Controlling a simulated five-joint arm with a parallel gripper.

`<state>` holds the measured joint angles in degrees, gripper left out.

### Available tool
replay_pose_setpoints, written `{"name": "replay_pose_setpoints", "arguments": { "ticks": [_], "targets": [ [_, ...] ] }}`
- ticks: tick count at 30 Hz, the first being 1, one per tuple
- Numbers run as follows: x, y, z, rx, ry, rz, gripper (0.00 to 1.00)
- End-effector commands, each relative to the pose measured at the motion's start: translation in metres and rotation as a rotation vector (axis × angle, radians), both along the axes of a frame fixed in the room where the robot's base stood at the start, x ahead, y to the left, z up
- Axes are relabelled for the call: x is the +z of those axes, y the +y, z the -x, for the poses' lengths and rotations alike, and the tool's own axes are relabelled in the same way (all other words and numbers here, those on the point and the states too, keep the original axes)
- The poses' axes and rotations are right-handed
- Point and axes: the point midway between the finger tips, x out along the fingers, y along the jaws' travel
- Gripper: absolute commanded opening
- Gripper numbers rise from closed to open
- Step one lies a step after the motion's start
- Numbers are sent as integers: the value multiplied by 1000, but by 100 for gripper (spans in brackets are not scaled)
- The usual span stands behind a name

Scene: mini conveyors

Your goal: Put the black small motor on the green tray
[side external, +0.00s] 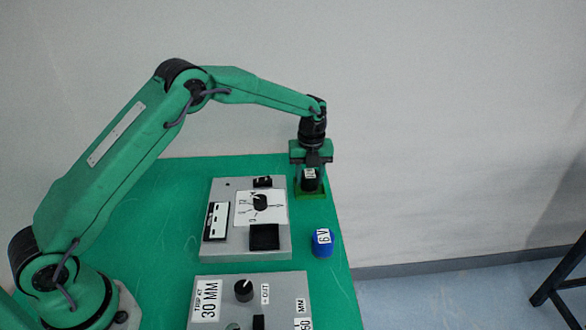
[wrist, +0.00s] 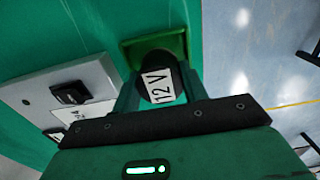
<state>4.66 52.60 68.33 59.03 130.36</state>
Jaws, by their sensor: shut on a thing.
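The black small motor (side external: 310,184) has a white label, which reads 12 V in the wrist view (wrist: 157,86). My gripper (side external: 311,176) points down and is shut on the motor, with a finger on each side of it. The green tray (side external: 322,193) lies at the table's right back edge, directly under the motor. Its rim also shows beyond the motor in the wrist view (wrist: 129,49). The motor stands upright over or in the tray; I cannot tell whether its base touches the tray floor. The motor hides the middle of the tray.
A blue motor (side external: 322,243) labelled 6 V stands on the green table in front of the tray. A grey control box (side external: 218,240) with a dial is just left of the tray. Another grey box (side external: 270,287) is nearer. The table edge is close on the right.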

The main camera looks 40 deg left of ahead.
Motion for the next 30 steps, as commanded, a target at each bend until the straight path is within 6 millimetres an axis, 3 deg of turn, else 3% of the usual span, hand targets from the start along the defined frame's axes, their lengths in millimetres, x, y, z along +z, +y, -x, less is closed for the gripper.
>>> {"name": "replay_pose_setpoints", "arguments": {
  "ticks": [2, 3, 6, 20, 30],
  "targets": [
    [-1, 0, 0, 0, 0, 0, 9],
    [-3, 0, 0, 0, 1, 0, 45],
    [-2, 0, 0, 0, 1, 0, 65],
    [2, 0, 0, 0, 0, 0, 65],
    [41, 0, -1, 0, -3, 0, 65]
  ]
}}
